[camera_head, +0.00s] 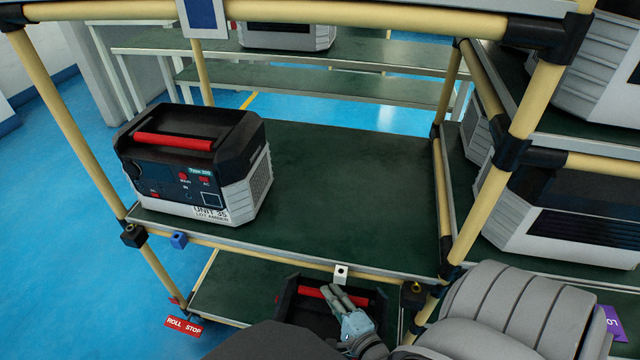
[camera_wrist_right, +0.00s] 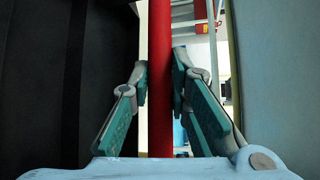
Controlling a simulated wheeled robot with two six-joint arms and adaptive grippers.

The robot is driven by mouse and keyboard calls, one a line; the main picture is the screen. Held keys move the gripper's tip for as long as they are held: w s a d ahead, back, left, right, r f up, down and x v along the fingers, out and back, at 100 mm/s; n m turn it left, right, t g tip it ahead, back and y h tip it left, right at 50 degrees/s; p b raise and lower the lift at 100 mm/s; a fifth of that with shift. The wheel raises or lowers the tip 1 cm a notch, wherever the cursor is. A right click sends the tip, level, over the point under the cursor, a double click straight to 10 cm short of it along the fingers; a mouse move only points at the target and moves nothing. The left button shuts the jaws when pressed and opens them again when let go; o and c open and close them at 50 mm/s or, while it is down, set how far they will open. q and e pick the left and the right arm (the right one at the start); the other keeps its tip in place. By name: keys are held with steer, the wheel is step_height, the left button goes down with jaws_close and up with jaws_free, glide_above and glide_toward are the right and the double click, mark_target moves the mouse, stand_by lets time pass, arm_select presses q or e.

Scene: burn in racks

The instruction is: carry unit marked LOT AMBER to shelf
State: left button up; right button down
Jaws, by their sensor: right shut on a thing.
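A black and light grey unit (camera_head: 190,165) with a red handle stands upright on the left of the middle shelf (camera_head: 340,190). My right gripper (camera_head: 336,294) is shut on this second unit's handle. In the right wrist view the red handle (camera_wrist_right: 160,90) runs between the two fingers. My left gripper is not in view.
The middle and right of the middle shelf are bare. Yellow posts with black joints frame the rack. A lower shelf (camera_head: 235,290) lies beneath. More units (camera_head: 565,205) stand in the rack at right. A red ROLL STOP tag (camera_head: 184,327) hangs at lower left.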

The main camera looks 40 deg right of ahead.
steer(key=b+x, duration=0.6)
steer(key=x, duration=1)
steer(key=shift+w, duration=0.45)
steer(key=c, duration=1.9)
jaws_free()
steer(key=shift+s+f, duration=0.15)
steer(key=shift+f, duration=0.05)
steer(key=shift+c, duration=0.2)
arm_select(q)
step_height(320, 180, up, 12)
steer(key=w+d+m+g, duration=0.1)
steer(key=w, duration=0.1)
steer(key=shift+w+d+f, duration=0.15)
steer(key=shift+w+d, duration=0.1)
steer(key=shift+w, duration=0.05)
arm_select(e)
steer(key=o, duration=0.4)
steer(key=shift+r, duration=0.1)
